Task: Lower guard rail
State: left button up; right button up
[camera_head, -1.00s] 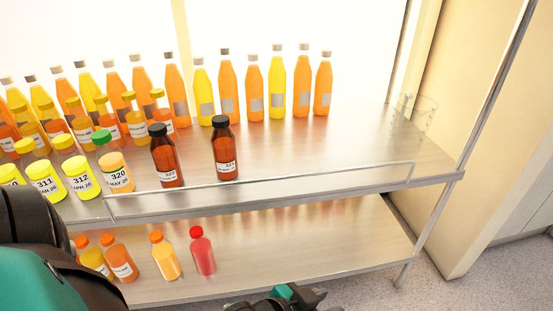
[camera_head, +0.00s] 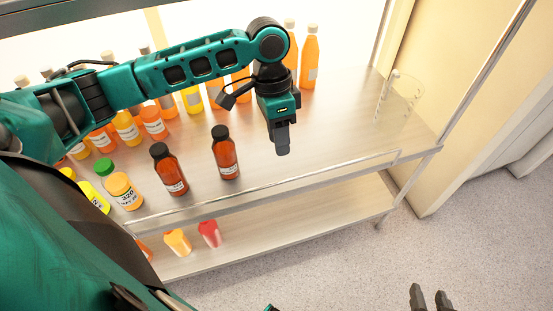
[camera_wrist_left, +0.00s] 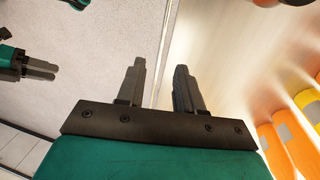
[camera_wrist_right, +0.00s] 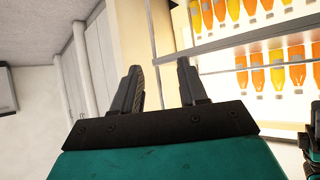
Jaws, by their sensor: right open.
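The guard rail (camera_head: 330,168) is a thin metal bar along the front edge of the upper shelf (camera_head: 335,125), standing a little above the edge. My left gripper (camera_head: 282,145) points down over the shelf, behind the rail and right of the two dark brown bottles. In the left wrist view its fingers (camera_wrist_left: 160,85) are apart and empty, with the shelf's front edge running between and beyond them. My right gripper (camera_head: 430,298) is over the floor in front of the shelf, away from the rail. In the right wrist view its fingers (camera_wrist_right: 160,88) are apart and empty.
Two brown bottles (camera_head: 169,172) (camera_head: 226,155) stand just behind the rail. Orange and yellow bottles (camera_head: 309,60) line the back. A clear glass vessel (camera_head: 400,97) stands at the right end. The lower shelf (camera_head: 300,220) holds small bottles (camera_head: 209,234). Floor in front is free.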

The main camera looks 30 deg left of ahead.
pick_arm(q)
notch_tip(320, 180, down, 11)
jog(key=s+b, duration=0.1)
jog(key=b, duration=0.2)
jog(key=shift+s+d, duration=0.3)
jog(key=shift+s, duration=0.05)
pick_arm(e)
jog(key=shift+w+a+f, duration=0.35)
jog(key=shift+w+a, duration=0.05)
jog(key=shift+a, duration=0.2)
pick_arm(q)
jog(key=shift+c, duration=0.5)
grip_shut()
pick_arm(e)
jog(key=shift+s+d+f, duration=0.15)
pick_arm(q)
jog(key=shift+r, duration=0.1)
pick_arm(e)
jog(key=shift+w, duration=0.2)
